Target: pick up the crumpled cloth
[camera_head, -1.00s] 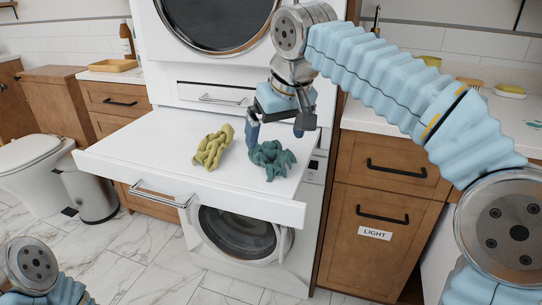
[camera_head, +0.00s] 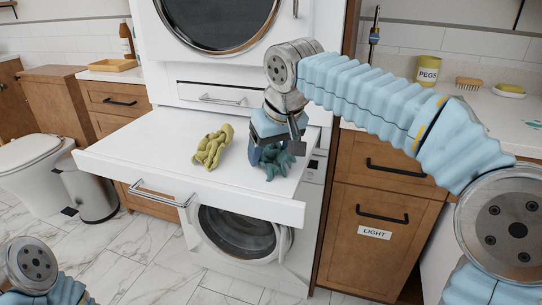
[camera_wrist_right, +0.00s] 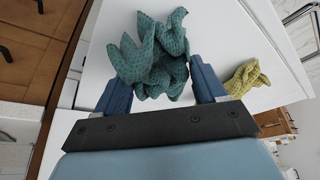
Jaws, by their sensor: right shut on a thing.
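A crumpled teal cloth (camera_head: 274,161) lies on the white pull-out shelf (camera_head: 150,160). A second crumpled cloth, olive yellow (camera_head: 212,147), lies to its left on the same shelf. My right gripper (camera_head: 268,158) is down at the teal cloth, its fingers on either side and shut on it. In the right wrist view the teal cloth (camera_wrist_right: 153,55) bulges up between the two blue fingers (camera_wrist_right: 162,88), and the yellow cloth (camera_wrist_right: 247,78) lies apart to the right. My left gripper is out of view; only part of my left arm shows at bottom left.
A washing machine (camera_head: 240,232) stands below the shelf, with another round-door machine above. A wooden cabinet labelled LIGHT (camera_head: 374,233) is to the right. A PEGS tin (camera_head: 428,68) and a brush (camera_head: 468,83) stand on the right counter. A bin (camera_head: 92,194) stands left.

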